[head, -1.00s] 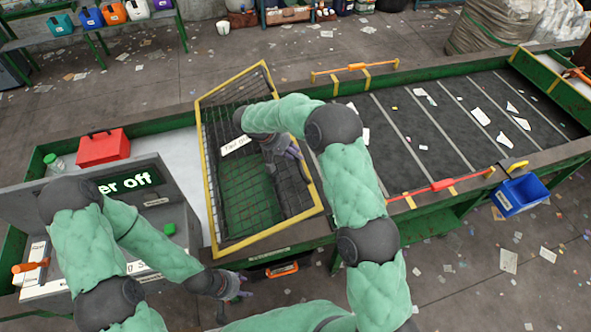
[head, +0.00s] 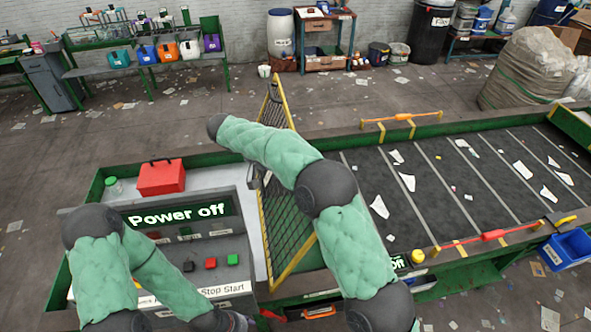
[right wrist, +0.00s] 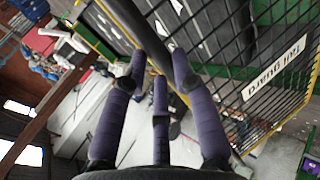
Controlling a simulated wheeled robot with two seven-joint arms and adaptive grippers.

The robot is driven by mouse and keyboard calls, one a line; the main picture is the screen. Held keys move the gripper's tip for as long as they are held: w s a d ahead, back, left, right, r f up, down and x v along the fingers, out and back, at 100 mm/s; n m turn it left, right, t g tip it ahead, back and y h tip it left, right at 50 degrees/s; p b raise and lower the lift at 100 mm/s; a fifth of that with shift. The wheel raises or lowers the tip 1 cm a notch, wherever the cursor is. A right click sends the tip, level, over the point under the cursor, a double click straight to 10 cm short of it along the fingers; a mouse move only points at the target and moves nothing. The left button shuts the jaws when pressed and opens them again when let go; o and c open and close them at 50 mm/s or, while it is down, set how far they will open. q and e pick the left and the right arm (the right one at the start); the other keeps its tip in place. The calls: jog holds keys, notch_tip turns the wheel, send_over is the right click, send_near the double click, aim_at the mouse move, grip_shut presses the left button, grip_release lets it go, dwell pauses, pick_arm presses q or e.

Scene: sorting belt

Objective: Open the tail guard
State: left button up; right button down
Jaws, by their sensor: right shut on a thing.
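The tail guard (head: 284,225) is a dark mesh panel in a yellow frame. In the head view it stands steeply raised across the left end of the belt, partly hidden by my right arm. In the right wrist view its mesh and upside-down label (right wrist: 274,70) fill the right side. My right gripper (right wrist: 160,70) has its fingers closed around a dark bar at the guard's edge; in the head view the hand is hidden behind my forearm. My left arm reaches down to the bottom edge of the head view, with its gripper out of the picture.
A control panel reading "Power off" (head: 180,211) stands at left, with red and green buttons. A red toolbox (head: 162,178) sits behind it. The dark belt (head: 440,185) at right carries scattered white pieces.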

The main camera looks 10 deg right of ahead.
jog(key=a+f, duration=0.1)
jog(key=a, duration=0.1)
jog(key=shift+s+a+f, duration=0.3)
jog(key=shift+f, duration=0.1)
jog(key=c, duration=1.2)
grip_release()
jog(key=shift+o, duration=1)
jog(key=shift+w+f, duration=0.15)
jog(key=shift+w, duration=0.15)
jog(key=shift+s+r, duration=0.1)
jog(key=shift+r, duration=0.25)
jog(key=shift+r, duration=0.1)
jog(key=v, duration=1.2)
